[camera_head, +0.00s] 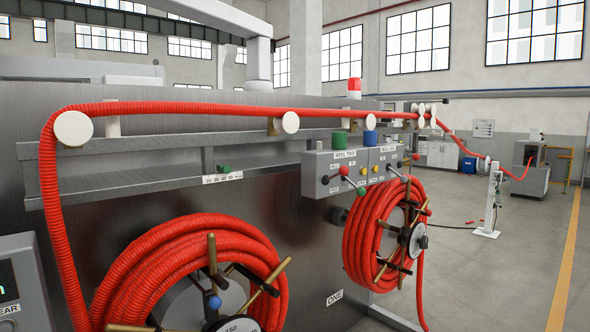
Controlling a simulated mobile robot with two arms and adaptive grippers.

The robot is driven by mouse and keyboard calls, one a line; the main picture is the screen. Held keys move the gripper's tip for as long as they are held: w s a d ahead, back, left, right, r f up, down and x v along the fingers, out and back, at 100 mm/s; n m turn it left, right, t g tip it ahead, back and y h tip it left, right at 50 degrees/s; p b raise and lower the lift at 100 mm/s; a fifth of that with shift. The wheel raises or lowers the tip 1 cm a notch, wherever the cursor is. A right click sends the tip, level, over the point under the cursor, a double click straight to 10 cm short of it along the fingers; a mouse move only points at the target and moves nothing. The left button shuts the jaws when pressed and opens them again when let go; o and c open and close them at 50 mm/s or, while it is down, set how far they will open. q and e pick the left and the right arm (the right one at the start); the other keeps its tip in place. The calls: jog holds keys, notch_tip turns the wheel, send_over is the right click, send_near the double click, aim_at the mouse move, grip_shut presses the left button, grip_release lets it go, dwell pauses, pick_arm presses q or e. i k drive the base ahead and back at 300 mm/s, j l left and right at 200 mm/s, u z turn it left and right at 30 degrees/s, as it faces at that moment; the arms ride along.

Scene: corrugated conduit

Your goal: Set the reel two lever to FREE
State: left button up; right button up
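A grey control box (318,190) is fixed to the metal machine wall. Its left panel, labelled REEL TWO (345,155), carries a lever with a red ball knob (344,171). The words by this lever are too small to read, so I cannot tell its setting. The adjoining panel has a label that looks like REEL ONE (388,150) and a blue top button (370,138). Neither of my grippers is in view.
Two reels of red conduit, one at lower left (170,250) and one right of centre (365,235), stick out below the box. A plate reading ONE (334,298) is between them. Red conduit runs over white rollers (290,122). Open floor (500,280) lies right.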

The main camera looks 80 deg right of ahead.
aim_at(344, 171)
jog(key=k+j+z, duration=0.2)
jog(key=z, duration=2.75)
